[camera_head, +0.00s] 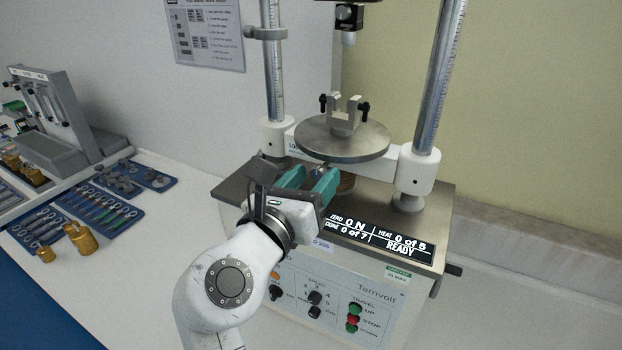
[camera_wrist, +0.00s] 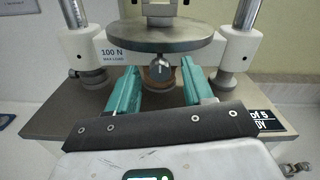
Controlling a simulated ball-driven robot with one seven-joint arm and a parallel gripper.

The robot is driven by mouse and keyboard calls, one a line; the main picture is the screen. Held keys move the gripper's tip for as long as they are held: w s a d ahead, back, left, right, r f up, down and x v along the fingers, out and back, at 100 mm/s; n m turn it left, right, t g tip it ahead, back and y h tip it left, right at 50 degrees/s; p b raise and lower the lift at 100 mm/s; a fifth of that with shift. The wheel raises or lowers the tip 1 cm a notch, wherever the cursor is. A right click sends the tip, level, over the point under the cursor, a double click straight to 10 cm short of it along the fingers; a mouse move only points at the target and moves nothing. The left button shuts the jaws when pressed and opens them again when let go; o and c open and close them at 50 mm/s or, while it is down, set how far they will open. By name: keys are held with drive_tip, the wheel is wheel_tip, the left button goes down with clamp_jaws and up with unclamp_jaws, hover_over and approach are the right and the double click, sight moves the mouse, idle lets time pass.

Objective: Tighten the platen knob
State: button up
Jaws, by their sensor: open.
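The tester's round metal platen (camera_head: 343,140) sits low between two columns; it also shows in the wrist view (camera_wrist: 160,38). Under its front edge is a small grey round knob (camera_wrist: 160,71), seen head-on in the wrist view and mostly hidden behind my fingers in the head view. My gripper (camera_head: 312,178) is open and empty, its green fingers pointing in under the platen. In the wrist view my gripper (camera_wrist: 160,80) has a finger on each side of the knob, with visible gaps. Whether the fingertips reach as far as the knob I cannot tell.
A two-pronged fixture (camera_head: 345,110) stands on the platen under the upper probe (camera_head: 348,25). The display (camera_head: 385,240) reads READY, above the control panel (camera_head: 330,300). Blue trays (camera_head: 100,205) and brass weights (camera_head: 80,237) lie on the bench at left.

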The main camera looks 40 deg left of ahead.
clamp_jaws()
idle(0.3)
